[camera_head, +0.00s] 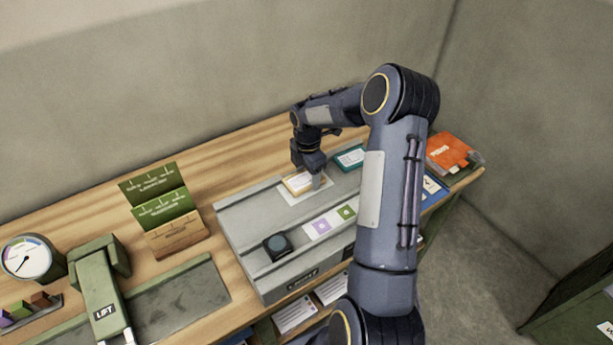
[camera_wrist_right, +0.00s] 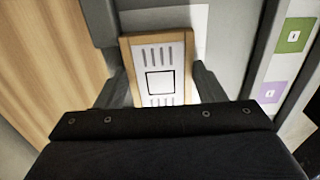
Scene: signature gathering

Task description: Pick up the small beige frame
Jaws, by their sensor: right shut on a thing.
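The small beige frame (camera_head: 298,183) lies on a white patch on top of the grey box unit on the table. In the right wrist view the frame (camera_wrist_right: 159,54) has a tan border around a white face with a black square outline and short grey bars. My right gripper (camera_head: 309,180) reaches down over it from above. In the wrist view my right gripper's fingers (camera_wrist_right: 165,88) are on both sides of the frame, shut on it. Whether the frame is lifted off the surface cannot be told. My left gripper is not in view.
The grey box unit (camera_head: 240,225) carries a teal-edged frame (camera_head: 350,158), purple and green cards (camera_head: 332,219) and a dark round-topped block (camera_head: 277,246). A green card holder (camera_head: 160,205), a gauge (camera_head: 28,258) and a green lift device (camera_head: 100,290) stand left. Orange papers (camera_head: 450,152) lie at right.

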